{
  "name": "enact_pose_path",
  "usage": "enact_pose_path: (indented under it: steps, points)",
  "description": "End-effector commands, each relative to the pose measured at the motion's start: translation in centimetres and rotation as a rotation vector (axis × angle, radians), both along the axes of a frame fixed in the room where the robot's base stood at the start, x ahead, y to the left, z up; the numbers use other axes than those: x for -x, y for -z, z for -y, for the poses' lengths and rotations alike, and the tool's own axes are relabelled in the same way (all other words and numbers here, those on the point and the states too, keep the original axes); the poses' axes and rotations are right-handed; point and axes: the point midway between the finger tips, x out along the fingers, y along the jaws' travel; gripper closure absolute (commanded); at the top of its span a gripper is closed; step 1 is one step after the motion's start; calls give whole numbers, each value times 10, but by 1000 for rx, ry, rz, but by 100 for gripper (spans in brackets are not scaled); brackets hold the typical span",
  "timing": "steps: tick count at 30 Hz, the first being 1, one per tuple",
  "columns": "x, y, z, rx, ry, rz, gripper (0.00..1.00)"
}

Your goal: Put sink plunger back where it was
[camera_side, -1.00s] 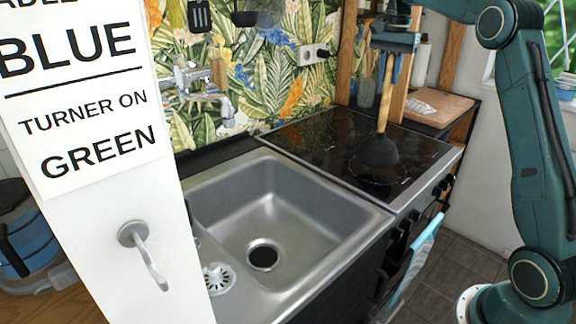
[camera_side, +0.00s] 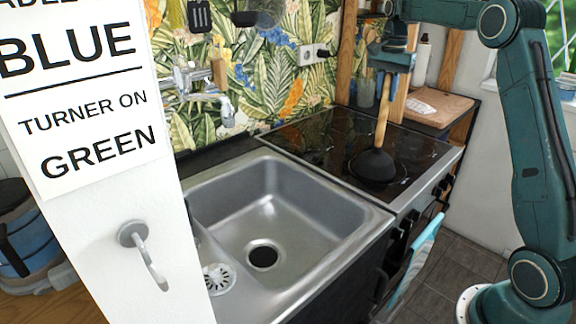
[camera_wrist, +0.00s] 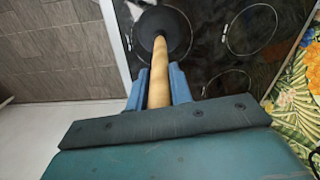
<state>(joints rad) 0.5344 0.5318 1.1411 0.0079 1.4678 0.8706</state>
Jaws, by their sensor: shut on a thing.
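The sink plunger has a black rubber cup (camera_side: 373,165) and a wooden handle (camera_side: 383,112). It stands almost upright over the black glass cooktop, with the handle leaning slightly to the right. The cup looks to be at or just above the glass; I cannot tell whether it touches. My gripper (camera_side: 386,82) is above it, pointing down, shut on the upper handle. In the wrist view the blue fingers (camera_wrist: 159,84) hold the handle from both sides, and the cup (camera_wrist: 163,32) lies beyond them over the cooktop.
The cooktop (camera_side: 312,135) is otherwise bare. The steel sink (camera_side: 290,218) lies to its left, empty, with a tap (camera_side: 226,110) behind. A wooden board (camera_side: 436,104) lies at the back right. A wooden post (camera_side: 404,75) stands close behind my gripper.

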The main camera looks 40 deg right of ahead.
Motion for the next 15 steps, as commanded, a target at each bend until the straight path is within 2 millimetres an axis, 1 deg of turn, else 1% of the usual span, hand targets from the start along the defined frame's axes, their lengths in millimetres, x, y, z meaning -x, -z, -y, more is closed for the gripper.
enact_pose_path:
  steps: [8,9,11,12,15]
  points:
    - [0,2,0,0,0,0,100]
    - [0,3,0,-1,0,-1,77]
    - [0,3,0,-1,0,-1,65]
    - [0,3,0,-1,0,-1,57]
    - [0,3,0,0,0,-1,57]
